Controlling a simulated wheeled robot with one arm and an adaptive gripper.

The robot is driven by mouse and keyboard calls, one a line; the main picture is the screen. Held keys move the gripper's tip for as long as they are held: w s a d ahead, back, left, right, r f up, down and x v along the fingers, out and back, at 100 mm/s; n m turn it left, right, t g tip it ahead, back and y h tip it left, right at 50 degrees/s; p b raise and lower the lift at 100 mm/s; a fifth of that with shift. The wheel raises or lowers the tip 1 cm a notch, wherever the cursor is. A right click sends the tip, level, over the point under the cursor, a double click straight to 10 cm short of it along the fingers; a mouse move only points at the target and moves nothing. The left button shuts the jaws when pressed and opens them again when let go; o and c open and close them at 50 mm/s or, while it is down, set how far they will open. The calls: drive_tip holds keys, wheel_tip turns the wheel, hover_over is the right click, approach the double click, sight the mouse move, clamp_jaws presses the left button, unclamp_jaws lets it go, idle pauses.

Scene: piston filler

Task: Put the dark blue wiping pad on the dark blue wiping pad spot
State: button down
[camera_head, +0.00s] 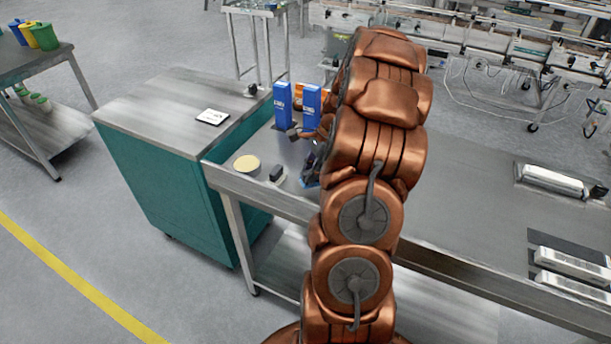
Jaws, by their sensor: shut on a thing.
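My gripper (314,160) is low over the left part of the steel table, just left of my copper-coloured arm, which hides much of it. It is shut on a small dark blue thing (309,173), which looks like the dark blue wiping pad. The pad is small in this view, and I cannot tell whether it touches the table top. I cannot make out the dark blue wiping pad spot; my arm and gripper cover part of the table there.
On the steel table (450,215), a round cream disc (246,164) and a small black-topped block (276,174) lie left of my gripper. Two blue cartons (283,106) stand behind it. A teal cabinet (165,190) adjoins at left. Grey devices (553,181) lie at right.

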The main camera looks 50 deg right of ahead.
drive_tip(key=shift+w+a, duration=0.25)
drive_tip(key=shift+w, duration=0.35)
drive_tip(key=shift+f+p, duration=0.95)
drive_tip(key=shift+f, duration=0.85)
drive_tip(key=shift+f, duration=0.15)
drive_tip(key=c, duration=1)
unclamp_jaws()
